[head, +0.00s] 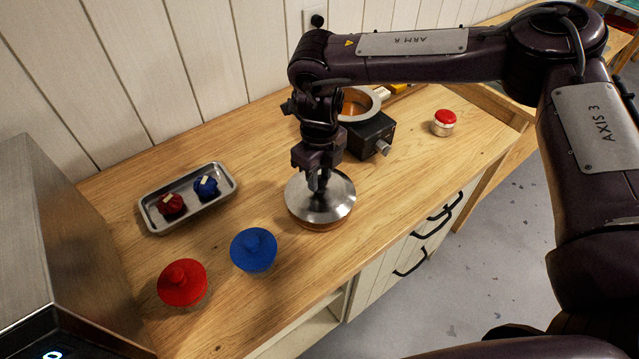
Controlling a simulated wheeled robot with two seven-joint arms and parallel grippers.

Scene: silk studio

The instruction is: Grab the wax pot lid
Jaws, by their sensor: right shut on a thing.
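The wax pot lid (335,208) is a round, shiny metal disc near the middle of the wooden counter. My right gripper (317,186) points down over its centre and is shut on it; the fingers cover the grip point. The lid sits at or just above a copper-coloured round thing under its front edge; I cannot tell whether they touch. The wax pot (361,103), with orange wax inside a metal rim, stands behind my gripper and is partly hidden by my right arm. My left gripper is not in view.
A black heater box with a knob (371,136) stands by the pot. A red-lidded jar (444,121) is at right. A metal tray (152,225) holds a red and a blue bundle. A metal cabinet (45,235) is at left.

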